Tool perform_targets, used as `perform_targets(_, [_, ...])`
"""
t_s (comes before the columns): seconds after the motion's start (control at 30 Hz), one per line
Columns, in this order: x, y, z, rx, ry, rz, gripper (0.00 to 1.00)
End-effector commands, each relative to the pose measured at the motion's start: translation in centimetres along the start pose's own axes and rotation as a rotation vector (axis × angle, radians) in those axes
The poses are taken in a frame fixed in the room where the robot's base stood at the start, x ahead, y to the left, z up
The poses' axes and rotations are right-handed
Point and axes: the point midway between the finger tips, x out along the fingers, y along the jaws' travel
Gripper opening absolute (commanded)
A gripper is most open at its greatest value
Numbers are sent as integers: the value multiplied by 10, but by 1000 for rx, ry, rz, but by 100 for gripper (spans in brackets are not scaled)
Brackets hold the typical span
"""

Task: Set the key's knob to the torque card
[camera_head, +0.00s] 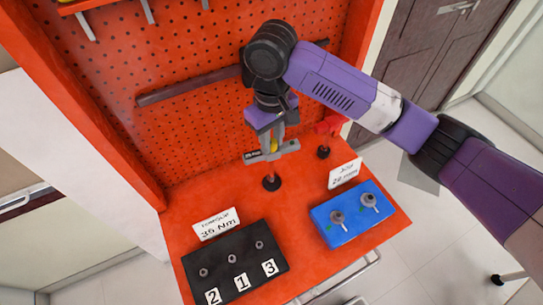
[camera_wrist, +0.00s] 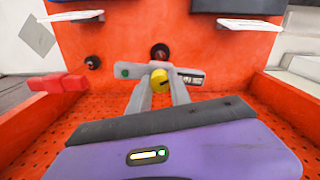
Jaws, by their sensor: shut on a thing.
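The key is a grey bar (camera_head: 272,154) with a small dark label on its left end in the head view. It also shows in the wrist view (camera_wrist: 134,71), with a green dot at one end and the label at the other. Its yellow knob (camera_wrist: 163,78) has a dark mark. My gripper (camera_wrist: 160,84) is shut on the knob; the head view shows my gripper (camera_head: 272,140) above the bench. The label's reading is too small to tell. The white torque card (camera_head: 217,224) stands behind the black plate and seems to read 35 Nm.
A black plate (camera_head: 225,265) carries several bolts, marked 2, 1, 3. A blue block (camera_head: 351,218) carries two bolts, with a second card (camera_head: 345,172), seemingly 20 Nm, behind it. A red piece (camera_head: 330,124) stands near a black base (camera_head: 323,152). Another black base (camera_head: 271,183) is below the key.

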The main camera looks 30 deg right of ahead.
Motion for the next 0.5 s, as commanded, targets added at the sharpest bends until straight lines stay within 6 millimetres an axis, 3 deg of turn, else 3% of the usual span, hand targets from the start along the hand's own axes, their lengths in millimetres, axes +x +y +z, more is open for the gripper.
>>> perform_targets(0.5, [-1,0,0,75,0,-1,2])
